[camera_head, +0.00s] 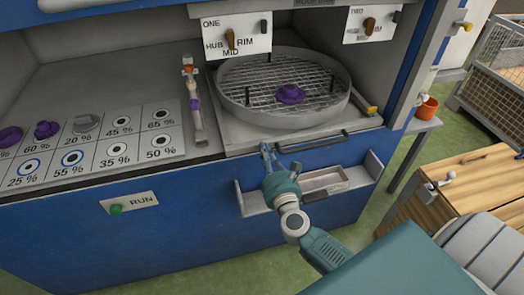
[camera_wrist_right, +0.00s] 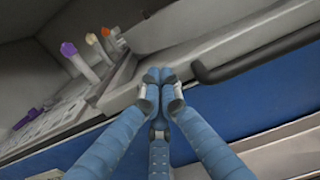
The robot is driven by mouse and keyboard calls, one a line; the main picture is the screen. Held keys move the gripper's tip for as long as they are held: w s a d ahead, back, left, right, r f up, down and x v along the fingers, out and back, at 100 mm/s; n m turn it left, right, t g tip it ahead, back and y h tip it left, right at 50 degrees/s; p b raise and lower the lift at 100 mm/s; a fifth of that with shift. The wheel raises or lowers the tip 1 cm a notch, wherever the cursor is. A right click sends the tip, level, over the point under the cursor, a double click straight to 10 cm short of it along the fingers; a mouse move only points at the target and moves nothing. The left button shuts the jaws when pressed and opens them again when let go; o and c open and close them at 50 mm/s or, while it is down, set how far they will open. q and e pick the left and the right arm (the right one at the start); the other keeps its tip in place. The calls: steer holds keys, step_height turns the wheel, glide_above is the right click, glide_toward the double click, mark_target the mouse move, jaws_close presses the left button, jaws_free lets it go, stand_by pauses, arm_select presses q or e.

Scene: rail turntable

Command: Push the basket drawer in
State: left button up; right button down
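The basket drawer (camera_head: 240,141) has a pale front and a dark bar handle (camera_head: 318,144). It carries a round wire-mesh basket (camera_head: 285,119) with a purple piece (camera_head: 290,94) inside. My right gripper (camera_head: 266,149) is at the drawer front, just left of the handle's left end. In the right wrist view its fingertips (camera_wrist_right: 160,78) are together with nothing visible between them, and the handle (camera_wrist_right: 255,60) lies to their right. The fingertips are at or very near the drawer front; I cannot tell whether they touch it. My left gripper is not in view.
A shallow tray (camera_head: 246,202) juts out below the drawer, close to my right gripper. A percent-marked board (camera_head: 100,150) with purple pieces lies left. A RUN panel (camera_head: 130,202) is on the blue front. A wooden cabinet (camera_head: 480,180) stands right.

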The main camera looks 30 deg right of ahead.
mark_target(257, 138)
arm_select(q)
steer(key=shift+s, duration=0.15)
